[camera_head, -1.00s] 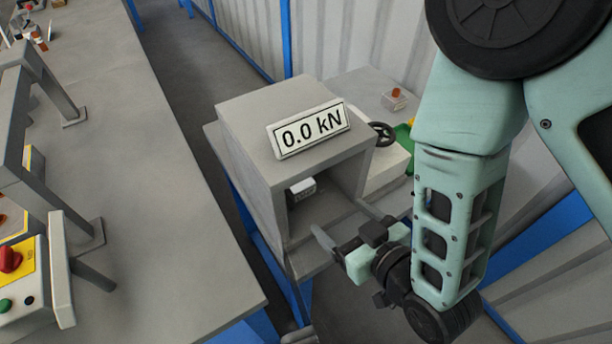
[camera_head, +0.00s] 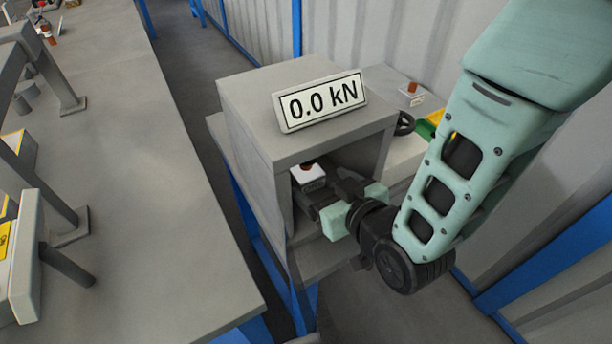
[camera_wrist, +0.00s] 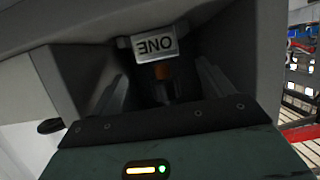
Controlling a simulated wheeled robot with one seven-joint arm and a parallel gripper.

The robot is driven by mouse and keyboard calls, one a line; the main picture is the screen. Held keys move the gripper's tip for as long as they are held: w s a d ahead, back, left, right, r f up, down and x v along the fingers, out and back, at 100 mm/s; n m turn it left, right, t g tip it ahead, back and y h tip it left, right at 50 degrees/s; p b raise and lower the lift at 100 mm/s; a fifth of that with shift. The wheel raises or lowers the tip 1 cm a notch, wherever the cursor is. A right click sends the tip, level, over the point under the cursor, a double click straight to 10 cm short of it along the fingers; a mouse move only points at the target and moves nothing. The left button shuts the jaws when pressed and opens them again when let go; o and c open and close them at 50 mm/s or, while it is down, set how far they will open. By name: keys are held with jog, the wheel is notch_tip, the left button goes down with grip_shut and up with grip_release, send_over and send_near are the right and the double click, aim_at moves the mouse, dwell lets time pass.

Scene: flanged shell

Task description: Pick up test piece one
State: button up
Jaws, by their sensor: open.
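A small white block (camera_head: 308,175) with a rust-brown top sits inside the grey box-shaped housing (camera_head: 247,150), near its left wall. In the wrist view a pale plate (camera_wrist: 155,46) reads "ONE" upside down. A rust-brown piece (camera_wrist: 161,71) shows just below the plate, with a dark shape under it. My gripper (camera_head: 326,192) reaches into the housing's open front, close to the block. In the wrist view my gripper (camera_wrist: 163,82) is open, with a finger on either side of the brown piece. I cannot tell whether either finger touches it. Part of the block is hidden by my gripper.
The housing bears a sign (camera_head: 321,101) reading "0.0 kN"; its walls and roof surround my gripper closely. Another white block (camera_head: 410,98) with a brown top stands behind to the right, near a black handwheel (camera_head: 404,124). A long grey table (camera_head: 150,200) lies left.

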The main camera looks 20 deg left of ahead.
aim_at(309, 172)
jog(key=shift+p+x, duration=0.55)
jog(key=shift+x, duration=3.25)
jog(key=shift+w, duration=0.1)
jog(key=c, duration=1.4)
jog(key=shift+r, duration=0.15)
grip_shut()
jog(key=shift+r, duration=0.1)
